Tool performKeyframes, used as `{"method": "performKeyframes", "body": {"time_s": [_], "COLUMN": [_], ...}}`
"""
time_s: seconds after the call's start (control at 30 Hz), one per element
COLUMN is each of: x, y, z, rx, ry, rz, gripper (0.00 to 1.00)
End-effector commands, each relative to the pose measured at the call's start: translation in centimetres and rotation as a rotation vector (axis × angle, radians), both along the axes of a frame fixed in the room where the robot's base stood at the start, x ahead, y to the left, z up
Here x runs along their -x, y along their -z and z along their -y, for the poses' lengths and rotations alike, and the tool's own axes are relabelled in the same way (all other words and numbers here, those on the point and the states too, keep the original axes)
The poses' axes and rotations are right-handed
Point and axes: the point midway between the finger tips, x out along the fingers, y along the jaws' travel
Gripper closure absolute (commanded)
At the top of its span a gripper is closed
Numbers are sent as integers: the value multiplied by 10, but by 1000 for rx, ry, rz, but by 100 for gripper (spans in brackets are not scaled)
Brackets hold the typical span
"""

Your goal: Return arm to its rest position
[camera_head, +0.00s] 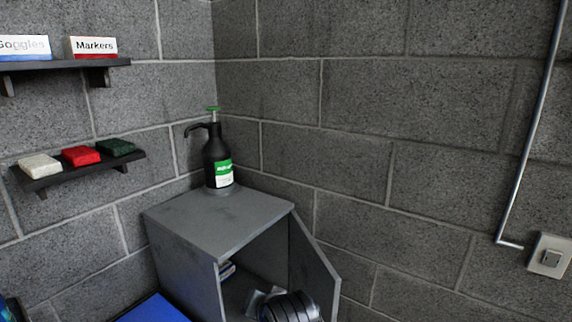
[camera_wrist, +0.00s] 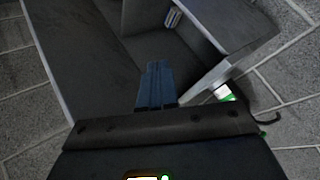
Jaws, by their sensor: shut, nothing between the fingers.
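My gripper (camera_wrist: 156,84) shows in the wrist view with its two dark blue fingers together and nothing between them. It is in front of the open grey cabinet (camera_wrist: 78,62), whose interior lies beyond the fingertips. The fingers look clear of the cabinet walls, though the distance is hard to judge. In the head view the cabinet (camera_head: 205,222) stands in the corner with its door (camera_head: 313,262) swung open to the right. A ribbed dark and silver part shows low at the opening there, cut by the picture edge; I cannot tell the gripper's fingers in that view.
A black pump bottle (camera_head: 217,160) stands on the cabinet top. A small blue-and-white item (camera_wrist: 172,17) is inside the cabinet. White (camera_head: 39,166), red (camera_head: 81,156) and green (camera_head: 116,147) pads lie on the lower wall shelf. A blue surface (camera_head: 153,308) is at the bottom left.

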Motion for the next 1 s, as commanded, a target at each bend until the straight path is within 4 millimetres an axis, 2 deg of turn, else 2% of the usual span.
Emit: {"method": "performKeyframes", "body": {"time_s": [0.03, 0.2, 0.33, 0.5, 0.63, 0.77, 1.0], "x": [17, 68, 112, 173, 221, 269, 356], "y": [19, 59, 81, 96, 98, 92, 61], "z": [14, 54, 85, 123, 151, 177, 217], "rx": [3, 16, 32, 63, 95, 134, 223], "ry": [0, -2, 2, 11, 21, 32, 52], "rz": [10, 71, 120, 186, 235, 283, 372], "gripper": [100, 100, 100, 100, 100, 100, 100]}}
